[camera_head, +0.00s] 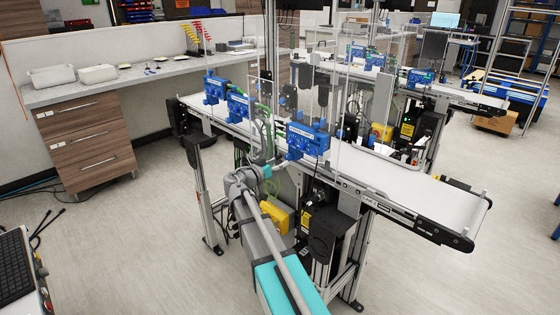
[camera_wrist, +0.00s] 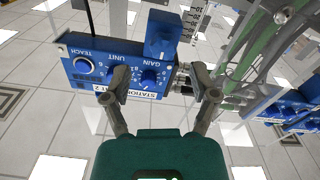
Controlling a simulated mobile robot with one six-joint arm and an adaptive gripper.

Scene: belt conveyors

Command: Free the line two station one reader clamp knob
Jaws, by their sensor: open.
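Contact cannot be told. In the head view, blue reader units (camera_head: 308,138), (camera_head: 238,103) and (camera_head: 214,86) sit along the near conveyor. My gripper's fingers are not clear there.
The near conveyor's white belt (camera_head: 405,188) runs across the scene. Green and grey cables (camera_wrist: 250,50) hang close to my right finger, with more blue units (camera_wrist: 298,110) beyond. Clear panels and metal posts stand around the line. A workbench (camera_head: 130,78) is at left; open floor lies between.

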